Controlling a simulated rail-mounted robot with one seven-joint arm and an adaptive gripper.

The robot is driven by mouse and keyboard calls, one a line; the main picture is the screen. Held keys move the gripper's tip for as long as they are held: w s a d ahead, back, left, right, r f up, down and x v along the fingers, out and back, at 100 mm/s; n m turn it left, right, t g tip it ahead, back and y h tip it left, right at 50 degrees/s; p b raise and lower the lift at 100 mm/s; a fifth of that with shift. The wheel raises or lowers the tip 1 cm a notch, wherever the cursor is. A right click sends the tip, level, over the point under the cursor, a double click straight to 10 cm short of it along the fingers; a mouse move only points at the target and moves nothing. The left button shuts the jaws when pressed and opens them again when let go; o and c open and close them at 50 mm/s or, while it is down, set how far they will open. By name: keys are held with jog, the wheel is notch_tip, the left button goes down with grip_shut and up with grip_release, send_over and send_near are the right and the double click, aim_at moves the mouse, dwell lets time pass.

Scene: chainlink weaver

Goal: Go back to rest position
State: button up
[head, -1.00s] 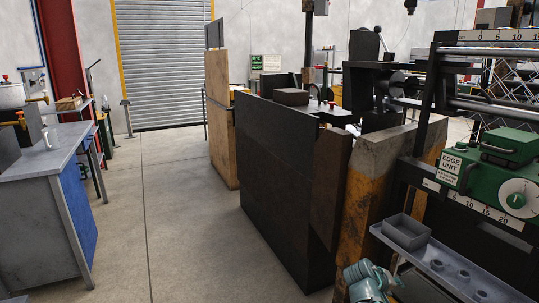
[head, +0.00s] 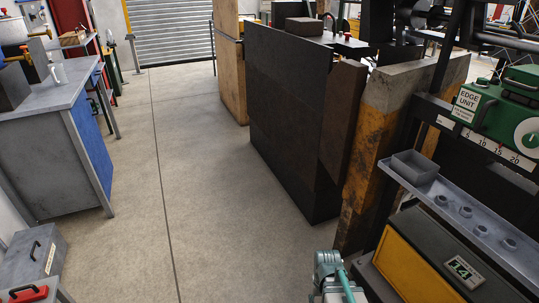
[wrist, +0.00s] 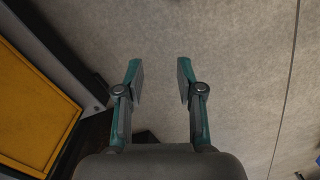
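My gripper (wrist: 159,82) shows in the wrist view with its two teal and grey fingers spread apart. Nothing is between the fingers, and bare concrete floor lies behind them. In the head view a teal and grey part of my arm shows at the bottom edge, right of centre, beside the machine. The fingertips cannot be made out in the head view.
The machine with the green edge unit (head: 498,104), a grey tray shelf (head: 470,210) and a yellow-fronted box (head: 418,262) stands close on the right. A dark panel block (head: 290,120) stands ahead. A grey workbench (head: 50,150) is at left. The floor (head: 190,190) between is clear.

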jog(key=s+f+g+b, duration=0.35)
jog(key=s+f, duration=0.25)
jog(key=s, duration=0.5)
jog(key=s+f+g+b, duration=0.35)
jog(key=s+f, duration=0.35)
jog(key=s, duration=0.5)
jog(key=s+f+g+b, duration=0.2)
jog(key=s+f+g, duration=0.3)
jog(key=s, duration=0.6)
jog(key=w+r+t+p, duration=0.3)
jog(key=r+p, duration=0.5)
jog(key=p, duration=0.3)
jog(key=w+r+t+p, duration=0.3)
jog(key=r+p, duration=0.4)
jog(key=p, duration=0.5)
jog(key=shift+w+r+p, duration=0.3)
jog(key=shift+w+r, duration=0.05)
